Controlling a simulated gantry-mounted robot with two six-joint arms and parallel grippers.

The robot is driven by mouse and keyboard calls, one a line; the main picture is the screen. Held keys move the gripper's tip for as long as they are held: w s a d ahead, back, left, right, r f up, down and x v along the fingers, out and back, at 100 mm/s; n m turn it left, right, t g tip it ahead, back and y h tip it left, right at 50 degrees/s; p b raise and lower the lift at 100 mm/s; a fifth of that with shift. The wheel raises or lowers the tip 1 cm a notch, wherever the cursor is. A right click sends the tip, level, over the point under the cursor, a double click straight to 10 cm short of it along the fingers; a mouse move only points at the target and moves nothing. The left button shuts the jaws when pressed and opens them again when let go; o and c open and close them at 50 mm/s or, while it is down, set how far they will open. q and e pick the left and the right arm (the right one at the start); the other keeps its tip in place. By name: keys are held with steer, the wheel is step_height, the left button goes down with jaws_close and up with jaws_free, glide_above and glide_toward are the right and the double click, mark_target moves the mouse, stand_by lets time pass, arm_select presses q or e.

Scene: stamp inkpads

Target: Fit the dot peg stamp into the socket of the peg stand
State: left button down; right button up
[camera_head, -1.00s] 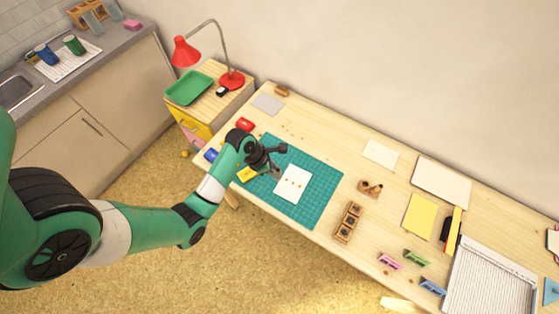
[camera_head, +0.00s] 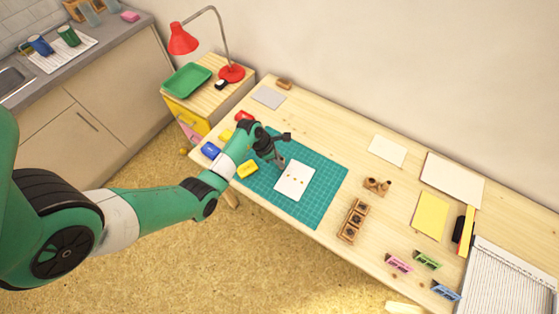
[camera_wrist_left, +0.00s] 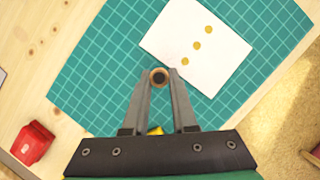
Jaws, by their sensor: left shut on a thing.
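My left gripper (camera_head: 280,162) is over the green cutting mat, by the upper left edge of the white card. In the left wrist view its fingers (camera_wrist_left: 159,78) are shut on a small round wooden peg with a dark ring, seen end-on, which I take for the dot peg stamp (camera_wrist_left: 159,76). The white card (camera_wrist_left: 197,45) bears a row of 3 yellow dots. A small wooden block with round tops (camera_head: 377,186), probably the peg stand, is on the table right of the mat; its socket is too small to make out. My right gripper is not in view.
A wooden rack with dark square compartments (camera_head: 353,220) stands right of the mat (camera_head: 320,205). Table between mat and small block is clear.

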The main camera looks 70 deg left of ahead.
arm_select(q)
steer(key=shift+f, duration=0.2)
steer(key=c, duration=0.7)
jaws_free()
steer(key=shift+r, duration=0.1)
steer(key=p+v, duration=0.5)
steer(key=v, duration=0.7)
steer(key=shift+r, duration=0.2)
steer(key=shift+w, duration=0.1)
